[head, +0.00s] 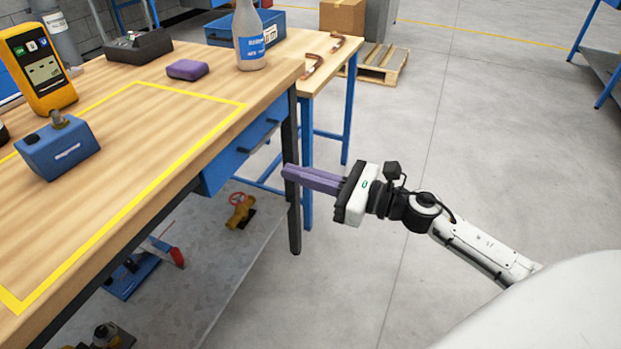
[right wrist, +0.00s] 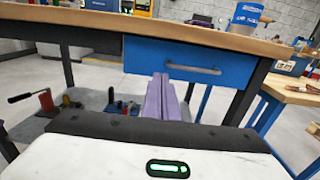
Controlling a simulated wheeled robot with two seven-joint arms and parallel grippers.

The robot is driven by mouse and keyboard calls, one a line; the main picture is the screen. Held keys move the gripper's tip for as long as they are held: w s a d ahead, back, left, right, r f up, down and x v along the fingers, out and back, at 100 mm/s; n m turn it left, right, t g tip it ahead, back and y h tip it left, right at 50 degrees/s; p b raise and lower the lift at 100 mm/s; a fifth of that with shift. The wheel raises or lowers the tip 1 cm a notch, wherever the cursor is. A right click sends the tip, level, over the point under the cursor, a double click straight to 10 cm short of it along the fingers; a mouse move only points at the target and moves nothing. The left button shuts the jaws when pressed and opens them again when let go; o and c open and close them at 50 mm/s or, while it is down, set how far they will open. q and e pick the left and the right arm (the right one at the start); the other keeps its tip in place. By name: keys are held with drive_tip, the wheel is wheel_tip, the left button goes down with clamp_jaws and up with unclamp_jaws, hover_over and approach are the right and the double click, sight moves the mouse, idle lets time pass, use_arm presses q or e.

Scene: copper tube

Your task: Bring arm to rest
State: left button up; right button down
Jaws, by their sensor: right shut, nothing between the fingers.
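My right gripper (head: 288,173) is in the head view, held out over the floor just right of the workbench's front edge, below the tabletop level. Its purple fingers are closed together with nothing between them. In the right wrist view the fingers (right wrist: 161,82) point toward the blue drawer (right wrist: 185,60) under the bench. I cannot tell from these views whether the fingertips touch the bench. The right arm (head: 480,250) reaches in from the lower right. Two copper tubes (head: 325,54) lie on the far side table. My left gripper is not in view.
The workbench (head: 150,125) has a yellow taped outline. On it are a blue box-shaped device (head: 57,150), a yellow meter (head: 38,75), a purple block (head: 187,69) and a bottle (head: 249,40). A lower shelf (head: 200,250) holds tools. Open floor (head: 500,150) lies to the right.

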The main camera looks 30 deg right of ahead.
drive_tip(key=s+a+f+m+h, duration=0.1)
drive_tip(key=s+f+m+h, duration=0.4)
drive_tip(key=m, duration=0.7)
drive_tip(key=s+f+m+h, duration=0.25)
drive_tip(key=f+m, duration=0.45)
drive_tip(key=m, duration=0.5)
drive_tip(key=s+a+f+m+g, duration=0.3)
drive_tip(key=s+a+f+m, duration=0.25)
drive_tip(key=s+m, duration=0.3)
drive_tip(key=s+a+f+m+g, duration=0.3)
drive_tip(key=s+a+f+m, duration=0.3)
drive_tip(key=m, duration=0.3)
use_arm(q)
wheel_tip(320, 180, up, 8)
drive_tip(key=p, duration=1.2)
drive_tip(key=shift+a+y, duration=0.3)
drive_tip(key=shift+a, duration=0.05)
use_arm(e)
wheel_tip(320, 180, up, 8)
drive_tip(key=d, duration=0.3)
drive_tip(key=shift+s+n, duration=0.25)
drive_tip(key=shift+n, duration=0.1)
